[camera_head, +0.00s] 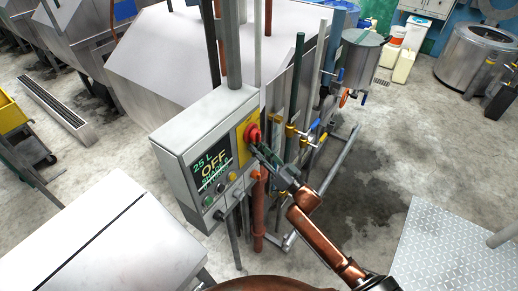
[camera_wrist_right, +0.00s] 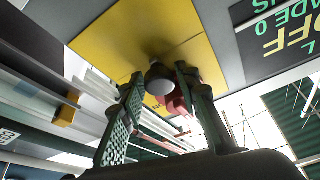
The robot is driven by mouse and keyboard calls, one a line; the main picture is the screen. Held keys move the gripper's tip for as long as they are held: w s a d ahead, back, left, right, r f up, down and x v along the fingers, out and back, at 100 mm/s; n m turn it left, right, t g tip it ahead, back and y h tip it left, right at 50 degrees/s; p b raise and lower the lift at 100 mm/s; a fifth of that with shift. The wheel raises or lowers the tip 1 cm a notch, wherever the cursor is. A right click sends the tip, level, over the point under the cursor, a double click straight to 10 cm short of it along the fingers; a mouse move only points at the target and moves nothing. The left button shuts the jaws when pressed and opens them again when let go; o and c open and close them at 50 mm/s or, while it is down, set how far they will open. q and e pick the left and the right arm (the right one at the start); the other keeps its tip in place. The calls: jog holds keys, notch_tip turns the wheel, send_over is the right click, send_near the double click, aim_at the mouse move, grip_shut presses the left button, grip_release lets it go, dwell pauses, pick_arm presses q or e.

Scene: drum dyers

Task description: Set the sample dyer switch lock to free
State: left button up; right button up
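The sample dyer's grey control box (camera_head: 180,128) has a dark screen (camera_head: 212,168) reading "25 L OFF" with blurred text below. On its right side is a yellow plate (camera_head: 241,148) with a red rotary switch (camera_head: 252,132). My right gripper (camera_head: 258,150) is at the switch, its arm coming from the lower right. In the right wrist view, the open green fingers (camera_wrist_right: 160,76) stand either side of a dark round knob (camera_wrist_right: 158,79) with a red part (camera_wrist_right: 178,103) beside it, before the yellow plate (camera_wrist_right: 115,40). Contact is unclear. My left gripper is out of view.
Pipes with yellow fittings (camera_head: 291,131) stand right behind the box. A steel tank (camera_head: 359,60) is beyond them. A pale metal surface (camera_head: 100,240) lies at lower left, and a tread plate (camera_head: 440,245) at lower right. The wet floor between is open.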

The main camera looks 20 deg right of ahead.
grip_shut()
dwell(0.3)
notch_tip(320, 180, down, 2)
jog(key=shift+f+b, duration=0.2)
jog(key=shift+b, duration=0.4)
jog(key=shift+o, duration=2)
grip_release()
jog(key=shift+r, duration=0.1)
jog(key=v, duration=1.2)
